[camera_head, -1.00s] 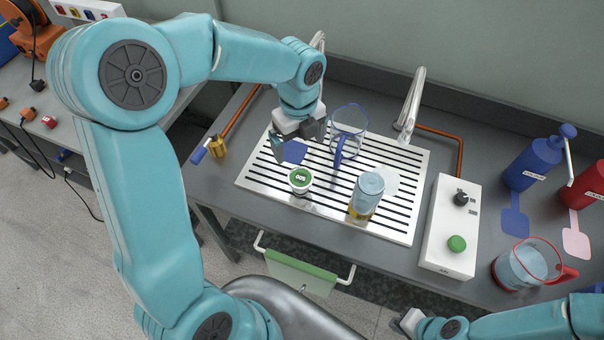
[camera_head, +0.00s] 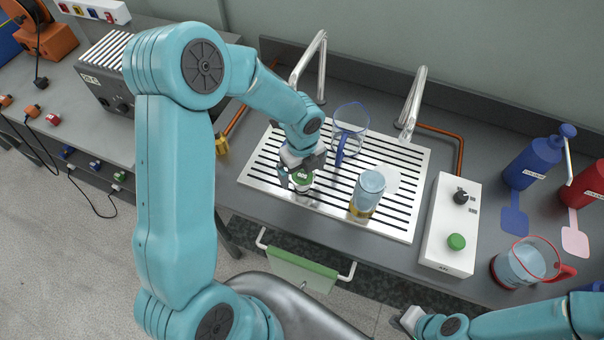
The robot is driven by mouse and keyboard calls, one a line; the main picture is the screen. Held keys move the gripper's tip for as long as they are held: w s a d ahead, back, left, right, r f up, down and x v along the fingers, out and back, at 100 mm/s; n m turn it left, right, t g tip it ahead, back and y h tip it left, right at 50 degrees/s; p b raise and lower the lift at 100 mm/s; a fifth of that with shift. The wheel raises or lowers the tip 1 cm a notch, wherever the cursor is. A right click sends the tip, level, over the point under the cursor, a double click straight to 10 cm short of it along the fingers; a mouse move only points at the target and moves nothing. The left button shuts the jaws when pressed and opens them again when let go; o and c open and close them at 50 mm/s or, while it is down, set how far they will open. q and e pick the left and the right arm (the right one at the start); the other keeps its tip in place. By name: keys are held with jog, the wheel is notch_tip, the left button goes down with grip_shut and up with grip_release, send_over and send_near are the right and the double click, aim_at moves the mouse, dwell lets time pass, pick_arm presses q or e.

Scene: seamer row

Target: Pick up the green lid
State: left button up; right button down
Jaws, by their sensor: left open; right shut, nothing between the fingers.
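The green lid (camera_head: 303,178) sits on a small white cup (camera_head: 303,190) on the left part of the slotted metal drain plate (camera_head: 400,225). My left gripper (camera_head: 296,180) is open and reaches down at the lid from above and behind. Its fingers partly cover the lid and cup; I cannot tell whether they touch. My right gripper (camera_head: 408,320) is shut and empty at the bottom of the view, in front of the bench.
A jar with a pale blue top (camera_head: 367,193) stands right of the cup, and a blue-rimmed jug (camera_head: 350,130) behind it. Two metal taps (camera_head: 412,100) rise at the back. A white control box (camera_head: 450,225) and a red-rimmed jug (camera_head: 525,263) stand further right.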

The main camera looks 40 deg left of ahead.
pick_arm(q)
jog(key=shift+w+f, duration=0.15)
jog(key=shift+f, duration=0.15)
dwell(0.5)
jog(key=c, duration=1.1)
